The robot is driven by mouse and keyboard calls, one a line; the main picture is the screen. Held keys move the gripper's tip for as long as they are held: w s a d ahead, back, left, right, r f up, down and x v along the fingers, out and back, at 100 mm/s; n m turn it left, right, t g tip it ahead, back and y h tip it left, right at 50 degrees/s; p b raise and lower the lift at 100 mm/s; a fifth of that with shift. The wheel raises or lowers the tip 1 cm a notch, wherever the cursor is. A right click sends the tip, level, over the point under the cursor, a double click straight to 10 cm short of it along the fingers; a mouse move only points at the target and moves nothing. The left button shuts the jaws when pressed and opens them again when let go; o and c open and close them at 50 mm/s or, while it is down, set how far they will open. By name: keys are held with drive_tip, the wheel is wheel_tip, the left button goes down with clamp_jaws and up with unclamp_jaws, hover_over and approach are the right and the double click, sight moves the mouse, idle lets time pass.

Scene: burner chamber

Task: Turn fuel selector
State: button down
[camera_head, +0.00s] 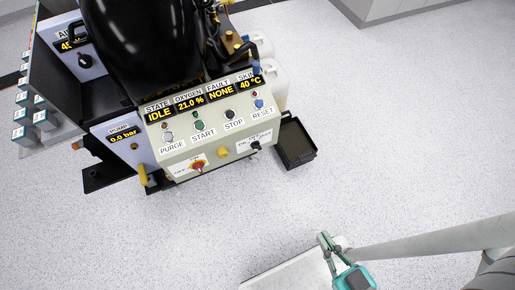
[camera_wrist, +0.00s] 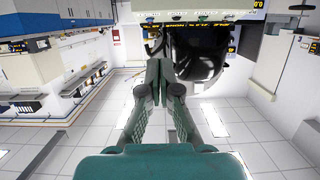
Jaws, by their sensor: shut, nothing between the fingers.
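The fuel selector (camera_head: 255,147) is a small black knob on the lower right of the cream control panel (camera_head: 226,168). A white label above it seems to read OIL, OFF, GAS; the text is small, and I cannot tell the knob's exact setting. My gripper (camera_head: 324,240) is shut and empty, below and to the right of the panel in the head view, well apart from the knob. In the wrist view my gripper (camera_wrist: 160,64) has its fingers together in the middle. That view shows the panel upside down at the top edge; I cannot make out the selector there.
A red on/off switch (camera_head: 197,166) and a yellow button (camera_head: 223,152) sit left of the selector. Push buttons and displays reading IDLE, 21.0 %, NONE and 40 °C are above. A black tray (camera_head: 297,142) stands right of the panel. The speckled floor between is clear.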

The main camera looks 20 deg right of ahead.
drive_tip(key=c, duration=1.2)
unclamp_jaws()
drive_tip(key=shift+w+f, duration=0.1)
drive_tip(key=shift+f, duration=0.15)
drive_tip(key=shift+c, duration=0.2)
drive_tip(key=shift+o, duration=0.3)
drive_tip(key=w+f+n+t, duration=0.1)
drive_tip(key=w+f+n, duration=0.3)
drive_tip(key=w+f, duration=0.5)
wheel_tip(320, 180, down, 3)
drive_tip(key=shift+r+t, duration=0.1)
drive_tip(key=shift+t, duration=0.2)
drive_tip(key=n+t, duration=0.2)
drive_tip(key=n, duration=0.3)
approach(256, 146)
drive_tip(key=w, duration=0.7)
drive_tip(key=shift+w+d+f, duration=0.15)
drive_tip(key=shift+w+f, duration=0.25)
drive_tip(key=shift+f, duration=0.05)
clamp_jaws()
